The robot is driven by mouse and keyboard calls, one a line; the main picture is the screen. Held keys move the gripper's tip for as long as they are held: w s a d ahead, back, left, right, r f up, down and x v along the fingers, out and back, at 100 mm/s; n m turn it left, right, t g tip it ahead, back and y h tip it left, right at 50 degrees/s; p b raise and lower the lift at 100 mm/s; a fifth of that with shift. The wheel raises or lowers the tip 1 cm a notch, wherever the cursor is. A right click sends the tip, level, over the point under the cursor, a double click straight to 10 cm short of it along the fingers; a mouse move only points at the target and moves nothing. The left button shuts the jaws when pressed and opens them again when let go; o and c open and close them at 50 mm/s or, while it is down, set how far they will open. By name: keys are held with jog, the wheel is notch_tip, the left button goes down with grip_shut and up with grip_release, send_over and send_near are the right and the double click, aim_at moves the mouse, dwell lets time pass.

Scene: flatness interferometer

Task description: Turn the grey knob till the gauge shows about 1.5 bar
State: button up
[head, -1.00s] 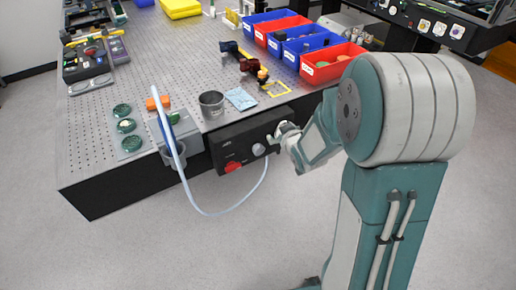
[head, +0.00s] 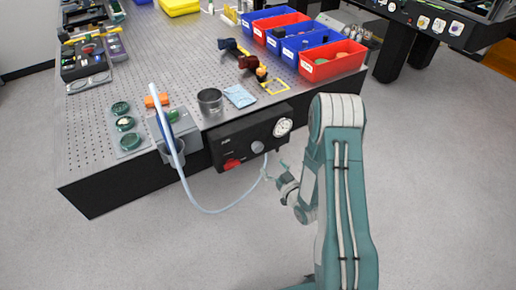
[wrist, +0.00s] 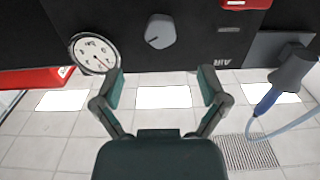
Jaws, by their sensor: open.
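The grey knob (head: 257,147) sits on the front of a black panel under the table edge. The round white gauge (head: 283,127) is to its right in the head view. In the wrist view the knob (wrist: 160,31) is at top centre and the gauge (wrist: 94,53) at upper left; its dial shows, but I cannot read the value surely. My gripper (head: 272,172) is below and in front of the panel, apart from the knob. In the wrist view my gripper (wrist: 161,78) is open and empty, its fingers spread below the knob.
A red switch (head: 232,164) is left of the knob. A pale hose (head: 215,212) hangs in a loop from the panel to a holder (head: 172,150) at left. A metal cup (head: 210,101) and red and blue bins (head: 318,70) stand on the table. Floor in front is clear.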

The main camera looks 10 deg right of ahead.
aim_at(259, 150)
jog(key=x, duration=1)
jog(key=c, duration=1.1)
